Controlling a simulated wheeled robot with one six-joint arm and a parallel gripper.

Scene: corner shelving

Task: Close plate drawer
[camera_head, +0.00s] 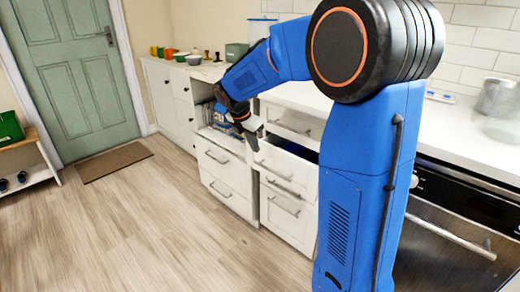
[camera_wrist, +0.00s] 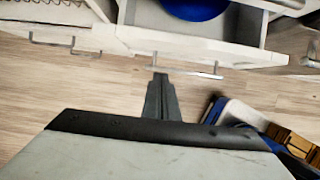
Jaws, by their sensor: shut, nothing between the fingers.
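The plate drawer (camera_head: 284,168) is a white drawer pulled partly out under the counter, with a bar handle on its front. In the wrist view its front panel (camera_wrist: 190,45) lies across the top, and a blue round plate or bowl (camera_wrist: 195,8) shows inside. My gripper (camera_head: 254,146) is beside the left part of the drawer front. Its dark fingers (camera_wrist: 160,82) are shut and empty, with the tips by the left end of the drawer's bar handle (camera_wrist: 195,71). I cannot tell whether they touch it.
A steel-fronted oven (camera_head: 450,240) stands at the right. The wooden floor (camera_head: 150,215) in front is clear up to the door mat (camera_head: 113,160).

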